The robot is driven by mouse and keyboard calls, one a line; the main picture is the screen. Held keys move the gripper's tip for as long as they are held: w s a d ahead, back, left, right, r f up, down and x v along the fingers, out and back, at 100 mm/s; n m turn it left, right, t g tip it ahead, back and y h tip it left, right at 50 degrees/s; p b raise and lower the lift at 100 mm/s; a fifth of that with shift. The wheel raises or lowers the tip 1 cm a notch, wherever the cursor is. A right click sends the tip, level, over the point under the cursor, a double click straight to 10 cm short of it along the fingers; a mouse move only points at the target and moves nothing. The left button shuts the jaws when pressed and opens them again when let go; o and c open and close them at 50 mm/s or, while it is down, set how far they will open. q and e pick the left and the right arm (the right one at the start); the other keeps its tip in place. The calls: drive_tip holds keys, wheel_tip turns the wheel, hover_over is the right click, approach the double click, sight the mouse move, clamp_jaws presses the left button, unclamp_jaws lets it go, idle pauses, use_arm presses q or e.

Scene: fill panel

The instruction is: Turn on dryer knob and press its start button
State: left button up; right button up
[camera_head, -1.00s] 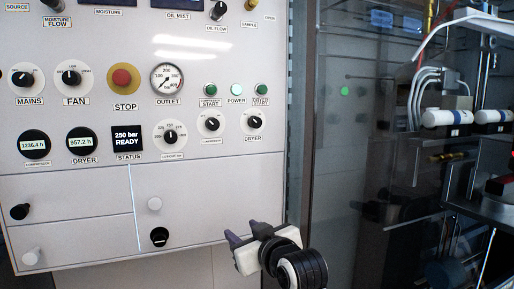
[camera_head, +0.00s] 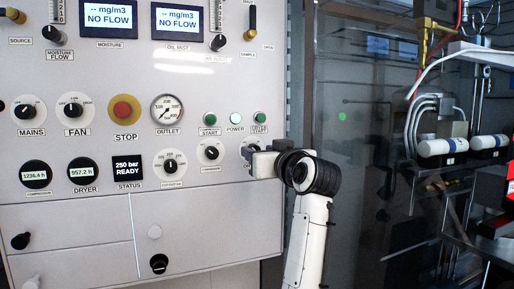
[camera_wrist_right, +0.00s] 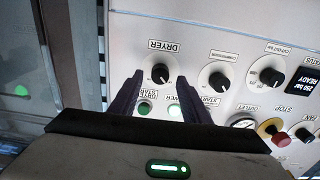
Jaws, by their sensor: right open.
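The dryer knob (camera_wrist_right: 160,73) is a black pointer knob on a round white dial. In the right wrist view the open fingers of my right gripper (camera_wrist_right: 159,77) lie on either side of the knob in the picture; contact cannot be told. The start button at the right of its row, a green button (camera_head: 260,118), sits just above the dryer knob. It also shows between the fingers in the right wrist view (camera_wrist_right: 145,108). My left gripper is not in view.
A neighbouring black knob (camera_head: 211,153) sits left of the dryer knob. The red stop button (camera_head: 124,110) and a round outlet gauge (camera_head: 167,113) are further left. A dark glass door with pipes behind it stands to the right of the panel.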

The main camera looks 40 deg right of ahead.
drive_tip(key=shift+x, duration=1.2)
drive_tip(key=c, duration=1)
drive_tip(key=shift+c, duration=0.2)
